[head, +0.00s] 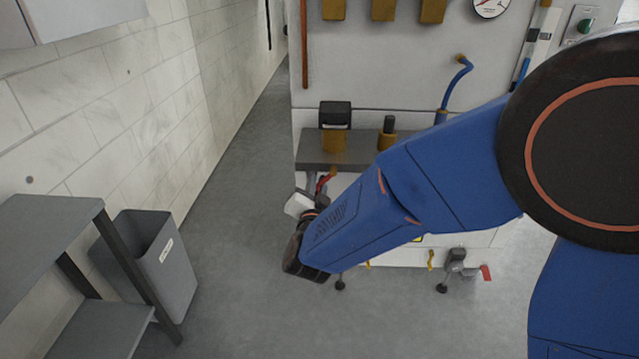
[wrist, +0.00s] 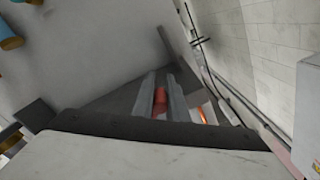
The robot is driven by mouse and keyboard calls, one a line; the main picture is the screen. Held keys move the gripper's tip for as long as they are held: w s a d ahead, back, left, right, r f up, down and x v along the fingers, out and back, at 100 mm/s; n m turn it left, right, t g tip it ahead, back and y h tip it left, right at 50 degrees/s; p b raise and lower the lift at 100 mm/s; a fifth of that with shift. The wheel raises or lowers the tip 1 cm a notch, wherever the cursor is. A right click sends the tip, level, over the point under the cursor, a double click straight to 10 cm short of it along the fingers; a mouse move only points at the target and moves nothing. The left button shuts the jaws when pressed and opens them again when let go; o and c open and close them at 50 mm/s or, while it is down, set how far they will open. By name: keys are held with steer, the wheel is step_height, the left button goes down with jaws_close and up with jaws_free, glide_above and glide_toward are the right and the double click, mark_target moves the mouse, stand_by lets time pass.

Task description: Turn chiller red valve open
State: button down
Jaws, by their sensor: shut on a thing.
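In the wrist view the two grey fingers of my gripper (wrist: 165,82) lie on either side of a red-orange piece (wrist: 160,97), which appears to be the valve handle. The gripper is shut on it. Most of the valve body is hidden, and its turn angle cannot be told.
The pale machine panel (head: 400,70) has a grey shelf (head: 365,155) and a gauge (head: 491,6). A grey bin (head: 175,265) and a grey side table (head: 45,225) stand at the left by the tiled wall. The floor (head: 235,240) between bin and machine is clear.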

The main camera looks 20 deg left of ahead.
stand_by(0.3)
steer(key=c, duration=1.7)
jaws_free()
steer(key=shift+r, duration=0.1)
steer(key=shift+c, duration=0.2)
